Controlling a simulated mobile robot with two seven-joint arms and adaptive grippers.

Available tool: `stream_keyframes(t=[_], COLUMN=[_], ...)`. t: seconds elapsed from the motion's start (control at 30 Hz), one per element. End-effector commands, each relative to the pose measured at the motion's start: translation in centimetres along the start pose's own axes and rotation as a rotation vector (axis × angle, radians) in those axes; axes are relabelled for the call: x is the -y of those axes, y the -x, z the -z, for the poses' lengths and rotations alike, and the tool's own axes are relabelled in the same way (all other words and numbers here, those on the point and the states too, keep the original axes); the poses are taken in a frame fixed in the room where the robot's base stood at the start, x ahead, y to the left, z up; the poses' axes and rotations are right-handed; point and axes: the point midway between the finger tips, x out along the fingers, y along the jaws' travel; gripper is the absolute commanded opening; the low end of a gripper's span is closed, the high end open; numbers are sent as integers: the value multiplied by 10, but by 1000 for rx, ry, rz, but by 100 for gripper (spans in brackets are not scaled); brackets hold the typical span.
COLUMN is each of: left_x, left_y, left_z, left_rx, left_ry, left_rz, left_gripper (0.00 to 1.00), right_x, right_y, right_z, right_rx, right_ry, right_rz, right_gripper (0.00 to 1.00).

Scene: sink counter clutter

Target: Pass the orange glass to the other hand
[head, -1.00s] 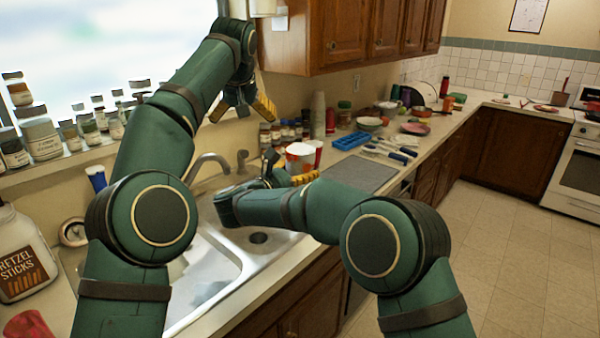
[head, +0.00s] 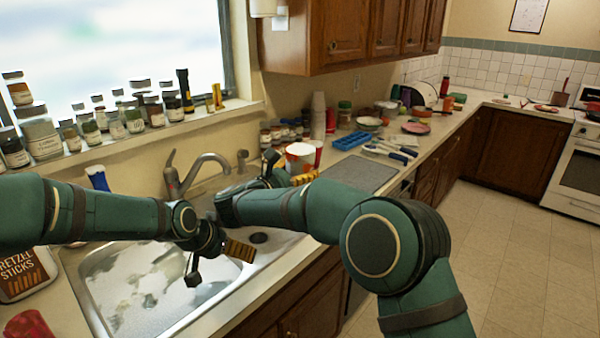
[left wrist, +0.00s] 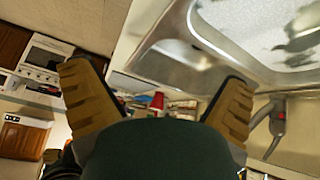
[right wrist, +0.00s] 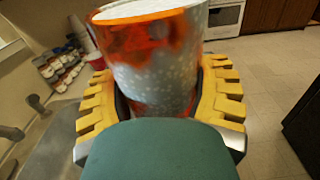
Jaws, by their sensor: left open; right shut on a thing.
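The orange glass (right wrist: 152,60) fills the middle of the right wrist view, upright, with an orange and speckled white-grey surface. My right gripper (right wrist: 155,95) is shut on it, one yellow finger on each side. In the head view the glass (head: 299,155) shows above my right gripper (head: 290,180), near the back of the counter beside the sink; its lower part is hidden by the gripper. My left gripper (head: 217,262) is open and empty over the sink, to the left of the glass and apart from it. Its spread fingers also show in the left wrist view (left wrist: 160,100).
The sink (head: 150,285) lies below my left gripper, with the faucet (head: 190,172) behind it. Jars (head: 110,120) line the window sill. A blue tray (head: 351,140) and utensils (head: 390,150) lie right of the glass. A pretzel jar (head: 22,275) stands at the left.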

Motion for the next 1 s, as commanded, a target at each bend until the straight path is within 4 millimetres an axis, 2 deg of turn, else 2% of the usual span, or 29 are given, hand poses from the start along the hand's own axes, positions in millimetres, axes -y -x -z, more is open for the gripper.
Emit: stream_keyframes(t=[0.03, 0.1, 0.37, 0.53, 0.87, 1.0], left_x=[-8, -17, -43, -56, -76, -90], left_y=[2, 5, 12, 5, -49, -79], left_z=[-17, -35, -91, -124, -178, -211], left_rx=[-2, -7, -13, 8, 109, 180], left_ry=[15, 37, 113, 173, 308, 375], left_rz=[-9, -17, -23, -28, -65, -76], left_gripper=[100, 100, 100, 100, 100, 100], right_x=[0, 0, 0, 0, 0, 0], right_y=[0, 0, 0, 0, 0, 0], right_z=[-1, -1, -1, -1, -1, -1], right_rx=[1, 1, 1, 1, 1, 1], right_ry=[-1, -1, -1, -1, -1, -1], right_rz=[0, 0, 0, 0, 0, 0], right_gripper=[22, 22, 22, 22, 22, 22])
